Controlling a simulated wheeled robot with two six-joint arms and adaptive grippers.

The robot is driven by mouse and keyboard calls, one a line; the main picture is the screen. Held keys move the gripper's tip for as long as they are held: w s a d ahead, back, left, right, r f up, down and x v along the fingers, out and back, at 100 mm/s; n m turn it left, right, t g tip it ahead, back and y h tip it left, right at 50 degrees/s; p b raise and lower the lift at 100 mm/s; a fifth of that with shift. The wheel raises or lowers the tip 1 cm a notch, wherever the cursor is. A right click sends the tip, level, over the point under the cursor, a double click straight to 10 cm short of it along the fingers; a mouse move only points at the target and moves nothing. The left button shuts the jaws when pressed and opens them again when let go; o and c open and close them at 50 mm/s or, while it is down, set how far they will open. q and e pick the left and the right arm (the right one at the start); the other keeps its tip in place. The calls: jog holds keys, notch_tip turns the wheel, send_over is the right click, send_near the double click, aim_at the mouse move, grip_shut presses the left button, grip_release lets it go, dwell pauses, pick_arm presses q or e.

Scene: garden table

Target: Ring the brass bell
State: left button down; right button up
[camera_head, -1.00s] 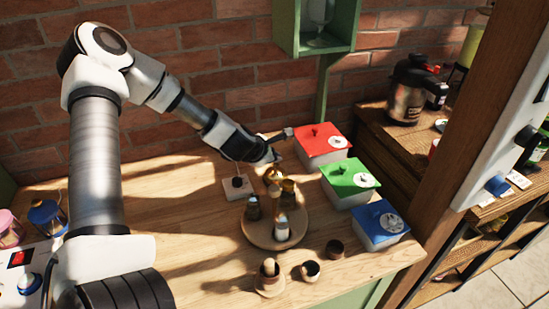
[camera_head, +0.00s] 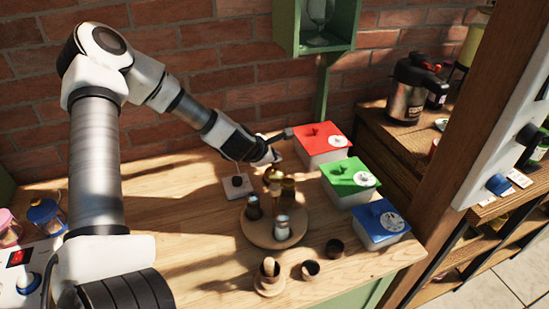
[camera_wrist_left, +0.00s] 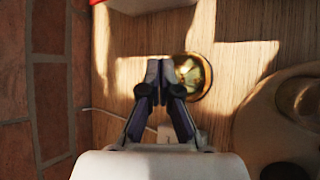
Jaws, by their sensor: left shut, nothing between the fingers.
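The brass bell (camera_head: 273,175) stands on the wooden table just behind the round tray in the head view. In the left wrist view it is a round golden shape (camera_wrist_left: 194,76), seen from above, just right of the fingertips. My left gripper (camera_head: 276,157) is shut and empty, directly above or beside the bell. Its closed fingertips (camera_wrist_left: 162,68) overlap the bell's left edge in the wrist view. I cannot tell whether they touch it. My right gripper is not in view.
A round wooden tray (camera_head: 263,239) with several small vessels is close in front of the bell. A white plate with a black knob (camera_head: 237,182) lies to its left. Red (camera_head: 322,143), green (camera_head: 350,182) and blue (camera_head: 380,223) lidded boxes line the right side. A brick wall is behind.

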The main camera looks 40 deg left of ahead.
aim_at(275, 164)
pick_arm(q)
jog(key=shift+f, duration=0.4)
dwell(0.3)
jog(key=shift+r+p, duration=0.3)
jog(key=shift+r, duration=0.3)
notch_tip(275, 164, up, 6)
jog(key=p, duration=0.5)
dwell(0.5)
